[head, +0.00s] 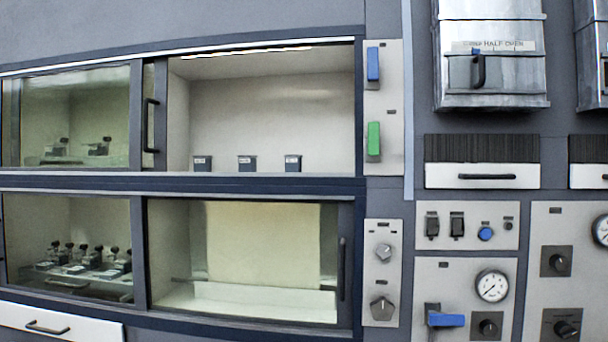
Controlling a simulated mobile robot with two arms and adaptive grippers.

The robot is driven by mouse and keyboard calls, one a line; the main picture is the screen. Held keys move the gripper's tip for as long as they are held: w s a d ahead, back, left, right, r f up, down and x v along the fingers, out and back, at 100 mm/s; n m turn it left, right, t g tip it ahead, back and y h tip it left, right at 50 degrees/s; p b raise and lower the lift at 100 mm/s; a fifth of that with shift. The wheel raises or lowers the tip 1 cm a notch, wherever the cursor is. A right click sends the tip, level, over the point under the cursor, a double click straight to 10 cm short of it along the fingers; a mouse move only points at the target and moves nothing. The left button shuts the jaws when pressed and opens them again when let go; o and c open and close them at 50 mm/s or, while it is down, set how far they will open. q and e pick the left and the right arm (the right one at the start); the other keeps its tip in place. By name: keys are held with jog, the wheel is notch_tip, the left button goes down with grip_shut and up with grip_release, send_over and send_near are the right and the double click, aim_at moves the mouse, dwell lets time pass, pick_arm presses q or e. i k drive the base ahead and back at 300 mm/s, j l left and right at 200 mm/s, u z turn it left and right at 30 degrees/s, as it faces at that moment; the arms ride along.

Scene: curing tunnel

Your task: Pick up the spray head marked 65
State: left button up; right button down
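No marking 65 can be read in this view. Several small dark and silver pieces that look like spray heads (93,257) stand on a tray in the lower left compartment, behind glass. Two similar pieces (99,147) stand in the upper left compartment, also behind glass. Their labels are too small to read. Three dark blocks (247,163) with white labels stand in a row at the front of the upper middle compartment, whose front looks open. Neither of my grippers is in view.
A sliding door with a black handle (151,125) stands left of the open upper compartment. The lower middle compartment holds a pale panel (263,245). A metal hatch (490,60) and gauge (492,286) are farther right.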

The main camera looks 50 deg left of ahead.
aim_at(200, 162)
jog(key=u, duration=2.05)
